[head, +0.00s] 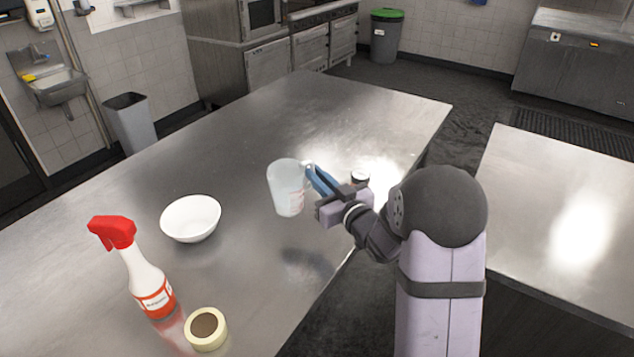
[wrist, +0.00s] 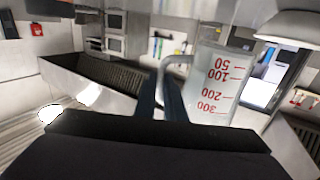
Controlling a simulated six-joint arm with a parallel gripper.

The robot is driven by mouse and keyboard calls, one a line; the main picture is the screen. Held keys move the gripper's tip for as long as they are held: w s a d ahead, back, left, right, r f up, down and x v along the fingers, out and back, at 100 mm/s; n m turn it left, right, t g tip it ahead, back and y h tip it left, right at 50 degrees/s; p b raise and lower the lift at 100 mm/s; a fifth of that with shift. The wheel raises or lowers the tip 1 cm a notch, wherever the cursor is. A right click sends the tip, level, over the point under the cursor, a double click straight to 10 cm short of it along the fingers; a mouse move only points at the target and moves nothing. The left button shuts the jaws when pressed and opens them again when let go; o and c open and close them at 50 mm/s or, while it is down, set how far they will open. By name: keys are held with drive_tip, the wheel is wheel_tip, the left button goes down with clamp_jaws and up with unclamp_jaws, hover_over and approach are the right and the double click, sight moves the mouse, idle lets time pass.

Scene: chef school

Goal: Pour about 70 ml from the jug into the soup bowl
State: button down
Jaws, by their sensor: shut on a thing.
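The clear measuring jug (head: 285,190) is held to the right of the soup bowl, apparently above the steel counter and close to upright. It also shows in the wrist view (wrist: 214,90), with red markings from 50 to 300 that read upside down. My gripper (head: 311,172) is shut on the jug's handle; its blue fingers show in the wrist view (wrist: 161,92). I cannot clearly make out the liquid level. The white soup bowl (head: 190,219) stands upright on the counter, apart from the jug. Its inside looks plain white, with no liquid that I can tell.
A red-and-white spray bottle (head: 152,284) stands in front of the bowl, to its left. A roll of tape (head: 206,330) lies beside it. The steel counter (head: 330,115) is clear behind the bowl and jug. A second counter (head: 560,220) is at the right.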

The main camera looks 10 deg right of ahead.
drive_tip(key=shift+r, duration=0.4)
